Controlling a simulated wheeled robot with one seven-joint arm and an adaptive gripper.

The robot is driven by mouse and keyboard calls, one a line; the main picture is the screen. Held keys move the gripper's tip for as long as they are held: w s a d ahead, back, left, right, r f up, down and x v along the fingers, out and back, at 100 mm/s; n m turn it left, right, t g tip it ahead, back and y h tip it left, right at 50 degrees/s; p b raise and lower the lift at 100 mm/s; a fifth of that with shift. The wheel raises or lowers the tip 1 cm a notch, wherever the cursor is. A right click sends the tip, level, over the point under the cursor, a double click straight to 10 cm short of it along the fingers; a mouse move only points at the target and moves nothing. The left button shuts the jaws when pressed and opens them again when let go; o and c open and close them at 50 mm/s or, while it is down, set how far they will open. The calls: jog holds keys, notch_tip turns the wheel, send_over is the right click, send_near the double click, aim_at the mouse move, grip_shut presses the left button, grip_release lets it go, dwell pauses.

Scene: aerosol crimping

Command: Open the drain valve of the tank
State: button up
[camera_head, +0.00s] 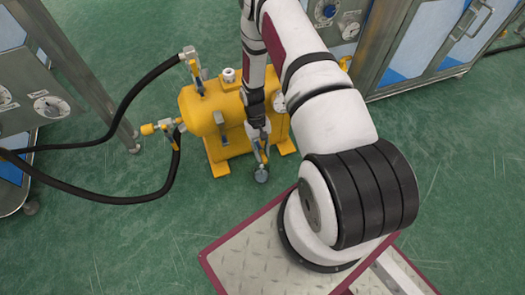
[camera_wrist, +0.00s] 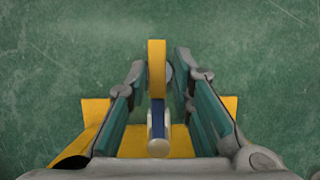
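The yellow tank (camera_head: 208,112) stands on the floor left of my arm in the head view. In the wrist view, a narrow yellow bar (camera_wrist: 156,68) with a blue part (camera_wrist: 158,122) below it, apparently the drain valve, lies between the two fingers of my gripper (camera_wrist: 160,65). The fingers are apart, one on each side of the bar. A gap shows at the right finger; the left finger is very close, and I cannot tell whether it touches. In the head view my gripper (camera_head: 260,150) is low at the tank's front, largely hiding the valve.
Black hoses (camera_head: 110,198) run from the tank's left fittings toward the machine at left. A metal-framed cabinet (camera_head: 430,45) stands at upper right. A tread-plate platform (camera_head: 250,262) with a dark red edge is in front. Green floor is clear around the tank's front.

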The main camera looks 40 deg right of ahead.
aim_at(258, 144)
jog(key=shift+o, duration=0.3)
jog(key=v, duration=1.2)
